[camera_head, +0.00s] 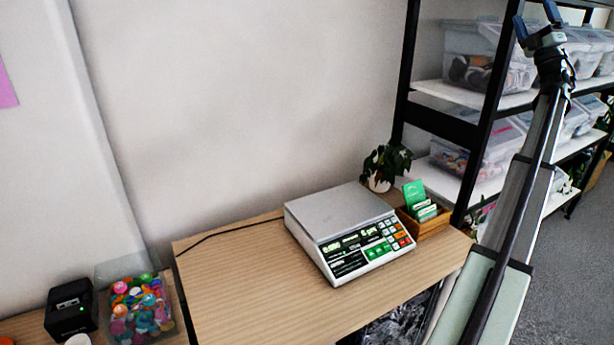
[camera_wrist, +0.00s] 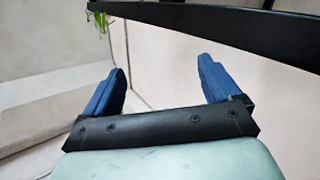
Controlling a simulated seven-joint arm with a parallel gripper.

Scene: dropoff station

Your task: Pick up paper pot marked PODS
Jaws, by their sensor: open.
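I cannot make out any pot marked PODS in either view. A small white round rim (camera_head: 78,340) shows at the bottom left, cut off by the frame edge; I cannot tell what it is. My gripper (camera_head: 536,19) is raised at the upper right in the head view, in front of the shelving and far from the table. In the wrist view my gripper (camera_wrist: 162,70) has its two blue fingers wide apart, with nothing between them.
A scale (camera_head: 345,232) stands on the wooden table (camera_head: 225,290). Behind it are a potted plant (camera_head: 384,168) and a wooden card box (camera_head: 428,222). At left are a black device (camera_head: 70,308) and a clear bin (camera_head: 140,305). Dark shelving (camera_head: 490,110) holds plastic boxes.

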